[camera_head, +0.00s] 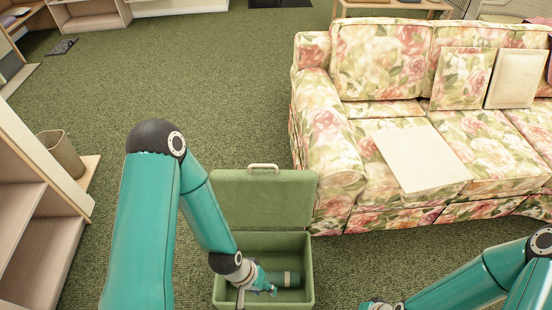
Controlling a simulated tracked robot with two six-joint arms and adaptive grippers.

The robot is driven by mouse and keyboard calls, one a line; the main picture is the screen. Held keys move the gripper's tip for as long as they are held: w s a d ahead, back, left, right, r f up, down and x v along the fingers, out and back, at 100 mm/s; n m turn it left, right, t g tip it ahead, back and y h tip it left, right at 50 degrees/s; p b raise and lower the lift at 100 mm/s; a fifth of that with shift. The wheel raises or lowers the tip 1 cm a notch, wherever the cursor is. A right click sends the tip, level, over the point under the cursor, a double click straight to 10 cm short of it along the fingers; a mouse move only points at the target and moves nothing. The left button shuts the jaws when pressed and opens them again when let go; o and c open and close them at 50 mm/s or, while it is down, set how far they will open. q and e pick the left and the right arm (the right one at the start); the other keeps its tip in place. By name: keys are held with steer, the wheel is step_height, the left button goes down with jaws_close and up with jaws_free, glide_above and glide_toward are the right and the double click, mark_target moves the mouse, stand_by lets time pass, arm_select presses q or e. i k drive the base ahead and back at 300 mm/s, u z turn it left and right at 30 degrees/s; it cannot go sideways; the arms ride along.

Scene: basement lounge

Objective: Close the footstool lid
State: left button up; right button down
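The green footstool (308,270) stands on the carpet at the bottom centre, with its box open. Its lid (265,200) is raised upright at the back edge, with a pale handle (263,168) on top. My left gripper (257,291) is low over the box opening, at its left and middle part. A dark green cylinder (284,279) lies in the box just right of the gripper; I cannot tell whether they touch. The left fingers are too small to read. My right gripper (372,304) is at the bottom edge, right of the footstool, mostly cut off.
A floral sofa (330,170) stands close to the right of the lid, with a cream board (420,158) on its seat. Wooden shelves (30,200) and a woven bin (62,153) are at the left. Open carpet (200,80) lies behind the footstool.

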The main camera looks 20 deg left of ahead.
mark_target(250, 198)
steer(key=u, duration=0.05)
steer(key=k, duration=1.65)
steer(key=u, duration=0.85)
steer(key=i, duration=1.65)
steer(key=z, duration=0.1)
